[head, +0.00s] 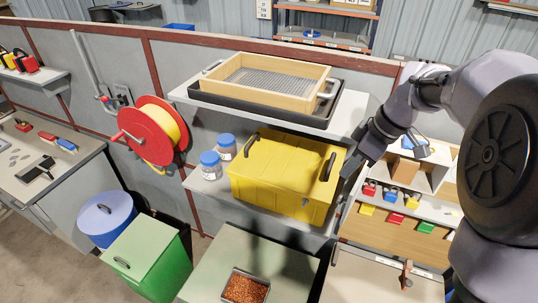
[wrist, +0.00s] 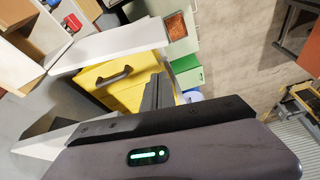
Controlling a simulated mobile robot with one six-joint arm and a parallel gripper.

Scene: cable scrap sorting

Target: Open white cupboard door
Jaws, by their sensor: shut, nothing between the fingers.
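I cannot make out a white cupboard door for certain in either view. A white shelf unit (head: 186,92) with two boards stands in the middle of the head view, open at the front. My gripper (head: 349,166) is shut and empty at the right side of this unit, close to the right end of a yellow lidded box (head: 270,185). I cannot tell whether it touches the box. In the wrist view the closed fingers (wrist: 158,92) point at the yellow box (wrist: 125,93), whose dark handle shows to their left.
A wooden-framed sieve (head: 265,78) sits in a black tray on the upper board. Two blue-lidded jars (head: 210,165) stand left of the box. A tray of copper granules (head: 245,287) lies below. A red cable reel (head: 150,130) is at left. Cubbies with padlocks (head: 412,195) are at right.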

